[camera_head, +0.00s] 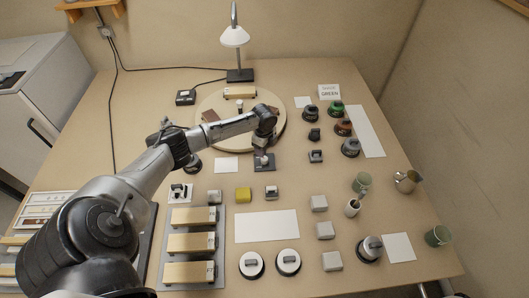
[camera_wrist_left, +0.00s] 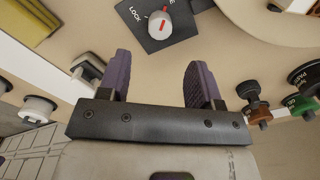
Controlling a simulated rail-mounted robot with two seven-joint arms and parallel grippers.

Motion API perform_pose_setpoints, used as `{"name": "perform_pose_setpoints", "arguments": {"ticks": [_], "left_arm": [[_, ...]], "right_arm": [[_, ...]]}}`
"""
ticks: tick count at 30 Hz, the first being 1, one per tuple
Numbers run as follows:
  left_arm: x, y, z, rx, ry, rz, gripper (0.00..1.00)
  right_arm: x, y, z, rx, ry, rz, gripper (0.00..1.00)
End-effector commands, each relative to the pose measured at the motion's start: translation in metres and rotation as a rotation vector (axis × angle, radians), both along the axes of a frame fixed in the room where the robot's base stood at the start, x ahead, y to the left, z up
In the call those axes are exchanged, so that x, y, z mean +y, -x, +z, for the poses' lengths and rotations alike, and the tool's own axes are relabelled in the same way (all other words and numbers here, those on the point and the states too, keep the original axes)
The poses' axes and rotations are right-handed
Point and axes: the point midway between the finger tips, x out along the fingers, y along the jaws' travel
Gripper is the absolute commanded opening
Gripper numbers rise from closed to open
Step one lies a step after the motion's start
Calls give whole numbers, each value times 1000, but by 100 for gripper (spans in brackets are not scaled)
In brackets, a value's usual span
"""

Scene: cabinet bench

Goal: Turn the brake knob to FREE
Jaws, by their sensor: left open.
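The brake knob (camera_wrist_left: 159,27) is light grey with a red mark, on a dark plate (camera_wrist_left: 188,22) at the top of the left wrist view. The word LOCK is readable on the plate left of the knob; the rest of the lettering is cut off. The knob (camera_head: 261,161) also shows in the head view on its small dark plate (camera_head: 266,168), in front of the round board. My left gripper (camera_wrist_left: 158,75) is open and empty, its two purple-dark fingers apart from the knob. In the head view the left wrist (camera_head: 265,128) is just behind and above the knob. My right gripper is out of view.
The round turntable board (camera_head: 278,136) lies behind the plate. A yellow block (camera_head: 243,195) and small grey blocks stand in front. A lamp (camera_head: 240,75) stands at the back. A white sheet (camera_head: 267,226) lies front centre.

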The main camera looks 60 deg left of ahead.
Motion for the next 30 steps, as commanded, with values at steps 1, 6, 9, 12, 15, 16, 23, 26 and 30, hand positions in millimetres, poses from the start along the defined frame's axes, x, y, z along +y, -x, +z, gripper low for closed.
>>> {"name": "perform_pose_setpoints", "arguments": {"ticks": [1,6,9,12,15,16,23,26,30], "left_arm": [[1,0,12,-1,-2,-1,59],[0,1,37,-1,-2,-1,59],[0,1,47,0,0,1,59],[-1,1,53,-1,0,0,59],[0,1,57,0,-1,0,59],[0,1,57,0,-1,0,59],[-1,1,58,0,-1,0,59],[-1,1,58,0,-1,0,59],[-1,1,58,0,0,0,59]], "right_arm": [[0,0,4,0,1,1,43],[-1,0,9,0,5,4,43],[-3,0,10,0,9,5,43],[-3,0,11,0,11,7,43],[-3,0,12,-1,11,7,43],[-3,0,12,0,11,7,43],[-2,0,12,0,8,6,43],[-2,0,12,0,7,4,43],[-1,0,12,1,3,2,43]]}}
